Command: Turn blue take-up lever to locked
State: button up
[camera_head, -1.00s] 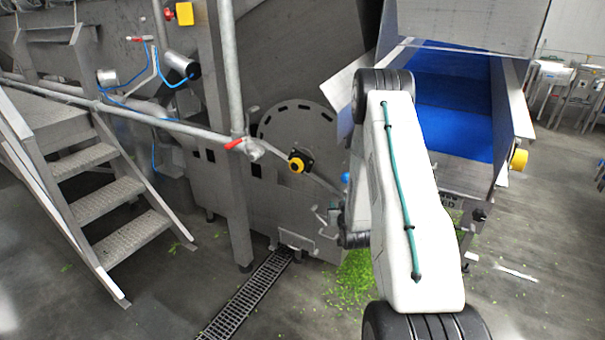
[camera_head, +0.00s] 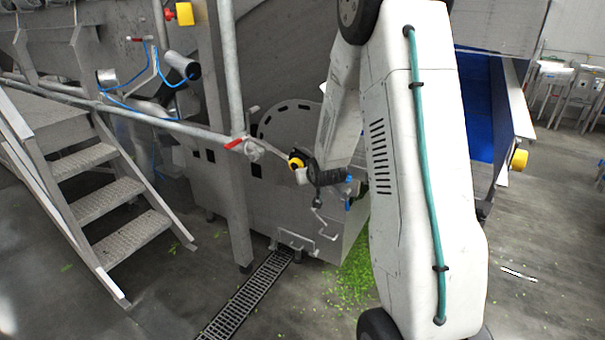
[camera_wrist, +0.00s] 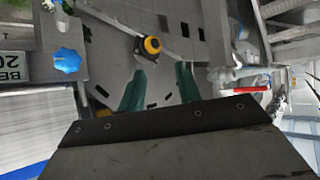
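A blue scalloped knob (camera_wrist: 67,60) shows at the left of the wrist view.
The yellow knob (camera_head: 297,161) sits on a steel machine panel. A red-handled valve (camera_head: 234,143) and pipe rail stand left of it. Metal stairs (camera_head: 110,190) are at far left. Green scraps (camera_head: 352,275) and a floor drain (camera_head: 243,300) lie below. Open floor is at right.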

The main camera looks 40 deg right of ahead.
jog(key=shift+g, duration=0.5)
jog(key=shift+s+a+r, duration=0.3)
jog(key=shift+a+r, duration=0.5)
jog(key=shift+a, duration=0.05)
jog(key=shift+s+a+r, duration=0.3)
jog(key=shift+a+r, duration=0.5)
